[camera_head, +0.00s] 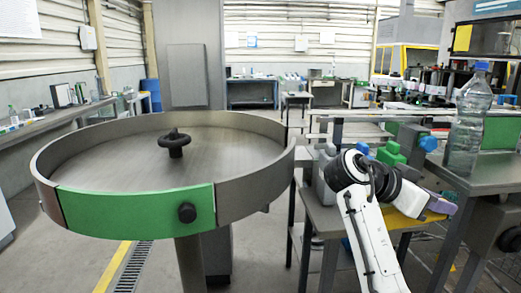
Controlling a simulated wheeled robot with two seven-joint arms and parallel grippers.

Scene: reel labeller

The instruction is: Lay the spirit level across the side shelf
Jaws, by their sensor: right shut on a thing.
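My right gripper (441,206) is at the right of the view, at the end of my white and black arm. It is shut on a yellow bar (402,221), which looks like the spirit level; the wrist hides much of it. The bar is low beside the grey shelf (451,178) at the right, which seems to be the side shelf. I cannot tell whether the bar touches anything. My left gripper is not in view.
A clear plastic bottle (467,122) stands upright on the grey shelf. Green and blue-knobbed parts (398,154) are behind my wrist. A large round metal turntable (235,140) with a raised rim and green front panel (135,211) fills the left and middle.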

